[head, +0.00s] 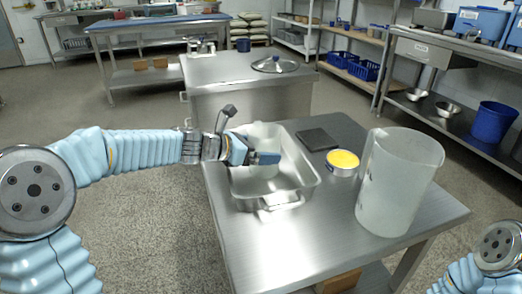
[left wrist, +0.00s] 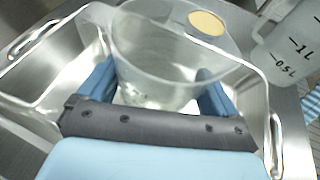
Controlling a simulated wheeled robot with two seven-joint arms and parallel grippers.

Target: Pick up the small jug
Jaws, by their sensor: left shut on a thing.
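The small jug (left wrist: 155,62) is a clear, see-through vessel in the left wrist view, between my two blue fingers. My left gripper (left wrist: 156,88) is shut on it, one finger on each side. In the head view my left gripper (head: 262,158) is over the steel tray (head: 305,180), and the jug is hard to make out there. I cannot tell whether the jug's base touches the tray floor. Only part of my right arm shows at the lower right, and its gripper is out of view.
A large clear jug (head: 400,185) stands on the steel table (head: 310,235) right of the tray. A round tin with a yellow top (head: 342,161) and a dark flat block (head: 317,139) lie between them. The table's front is clear. Another steel bench (head: 225,72) is behind.

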